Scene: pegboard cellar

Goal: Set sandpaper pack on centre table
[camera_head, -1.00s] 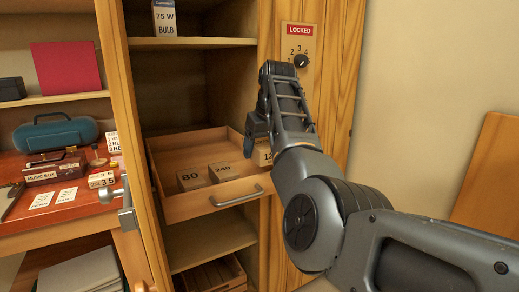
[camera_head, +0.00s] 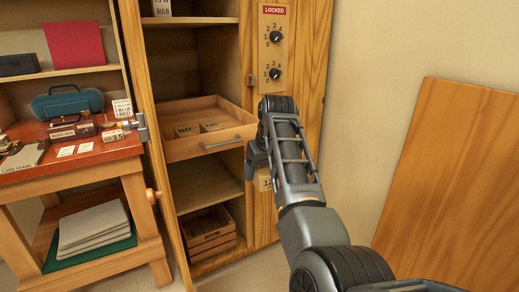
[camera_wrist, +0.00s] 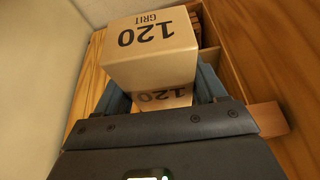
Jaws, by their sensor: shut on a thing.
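My gripper (camera_head: 262,162) is shut on a tan sandpaper pack (camera_head: 265,183), which hangs below the fingers in front of the cabinet. In the wrist view the pack (camera_wrist: 152,48) is printed "120 GRIT" and sits between the blue fingers. Two more packs, one marked 80 (camera_head: 187,131) and another beside it (camera_head: 214,126), lie in the pulled-out drawer (camera_head: 196,149) to the left of my gripper. I cannot identify a centre table in these views.
A red-topped workbench (camera_head: 70,162) at left holds a teal case (camera_head: 68,102), a music box (camera_head: 72,131) and cards. A wooden crate (camera_head: 209,231) stands low in the cabinet. A LOCKED dial panel (camera_head: 274,45) is above my gripper. A wooden panel (camera_head: 455,185) is at right.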

